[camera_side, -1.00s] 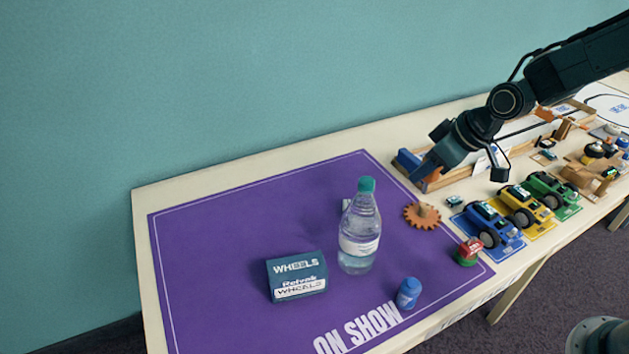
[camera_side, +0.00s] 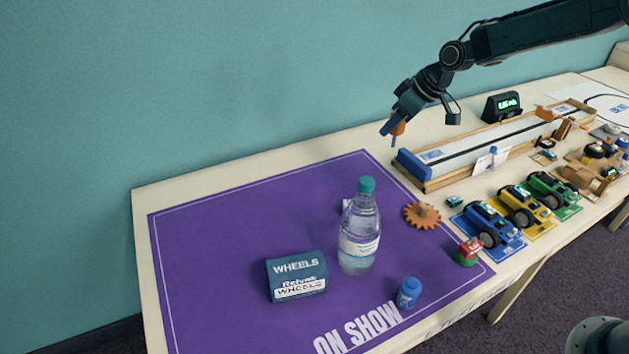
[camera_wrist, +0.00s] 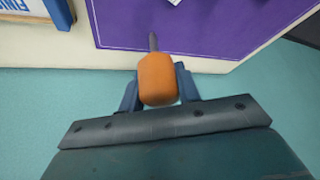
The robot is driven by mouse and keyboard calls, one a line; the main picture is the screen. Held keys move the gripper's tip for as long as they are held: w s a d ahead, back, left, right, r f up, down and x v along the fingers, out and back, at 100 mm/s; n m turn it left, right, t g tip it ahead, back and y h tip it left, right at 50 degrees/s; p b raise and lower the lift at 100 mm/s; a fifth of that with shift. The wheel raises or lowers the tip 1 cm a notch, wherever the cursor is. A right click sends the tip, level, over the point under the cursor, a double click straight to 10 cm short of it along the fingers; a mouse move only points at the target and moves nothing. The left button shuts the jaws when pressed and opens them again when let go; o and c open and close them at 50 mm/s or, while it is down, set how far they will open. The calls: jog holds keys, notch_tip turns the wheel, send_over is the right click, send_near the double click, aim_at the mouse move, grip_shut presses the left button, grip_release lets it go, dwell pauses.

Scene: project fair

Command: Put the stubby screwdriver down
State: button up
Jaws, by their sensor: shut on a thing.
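The stubby screwdriver has an orange handle (camera_wrist: 158,80) and a short dark shaft (camera_wrist: 153,41). My gripper (camera_wrist: 158,88) is shut on the handle, one blue finger on each side. The shaft points towards the purple mat (camera_wrist: 185,28) in the wrist view. In the side view my gripper (camera_side: 392,130) holds the screwdriver in the air near the table's back edge, beyond the mat's far right corner. A bit of the orange handle (camera_side: 399,128) shows between the fingers there; the shaft is hard to make out.
A long wooden track (camera_side: 480,150) and toy cars (camera_side: 493,228) lie right.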

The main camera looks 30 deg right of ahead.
jog(key=w+d, duration=0.4)
jog(key=w, duration=0.2)
jog(key=shift+w+f+n, duration=0.25)
jog(key=shift+f+n, duration=0.05)
jog(key=shift+n, duration=0.1)
notch_tip(320, 180, down, 20)
dwell(1.0)
jog(key=shift+f, duration=0.2)
jog(key=o, duration=1)
jog(key=shift+r, duration=0.15)
jog(key=shift+v, duration=6.05)
jog(key=shift+d, duration=0.15)
